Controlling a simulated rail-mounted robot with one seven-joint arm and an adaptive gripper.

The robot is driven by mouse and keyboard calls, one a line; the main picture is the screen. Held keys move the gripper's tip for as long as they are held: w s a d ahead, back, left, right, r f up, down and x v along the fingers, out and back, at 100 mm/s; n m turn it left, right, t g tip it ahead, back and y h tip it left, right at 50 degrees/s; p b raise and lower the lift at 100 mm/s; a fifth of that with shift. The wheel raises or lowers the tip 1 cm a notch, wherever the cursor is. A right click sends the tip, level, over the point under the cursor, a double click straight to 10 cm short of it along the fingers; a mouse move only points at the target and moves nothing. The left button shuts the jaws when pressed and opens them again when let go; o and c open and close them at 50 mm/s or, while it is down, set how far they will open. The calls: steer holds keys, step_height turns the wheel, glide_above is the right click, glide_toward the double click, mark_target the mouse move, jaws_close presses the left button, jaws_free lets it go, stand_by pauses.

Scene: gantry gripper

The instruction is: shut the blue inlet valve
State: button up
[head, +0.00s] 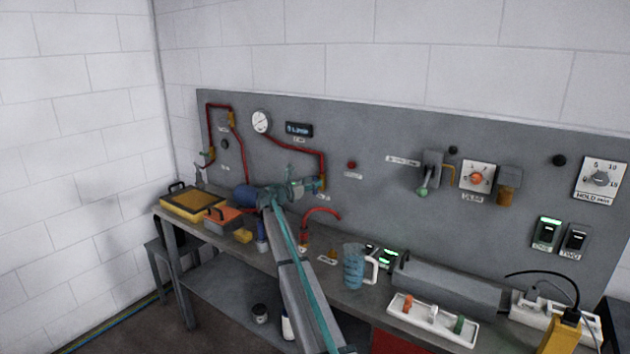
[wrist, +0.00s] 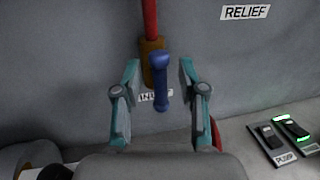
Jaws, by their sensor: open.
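The blue inlet valve handle (wrist: 161,84) hangs upright in the wrist view, in line with the red pipe (wrist: 149,18) above it. It sits on a brass valve body (wrist: 148,62). The INLET label (wrist: 148,97) behind it is partly hidden. My gripper (wrist: 159,70) is open, one finger on each side of the handle, with a visible gap on both sides. Whether the fingertips reach the handle's depth I cannot tell. In the head view my gripper (head: 305,188) is at the panel by the red pipe's end and covers most of the valve.
A RELIEF label (wrist: 246,12) and pump switches (wrist: 285,138) lie to the right in the wrist view. On the bench stand a measuring jug (head: 354,268), a white tray (head: 432,322) and an orange box (head: 222,219). The panel right of my gripper is fairly clear.

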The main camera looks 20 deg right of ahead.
steer(key=shift+x, duration=0.85)
jaws_close()
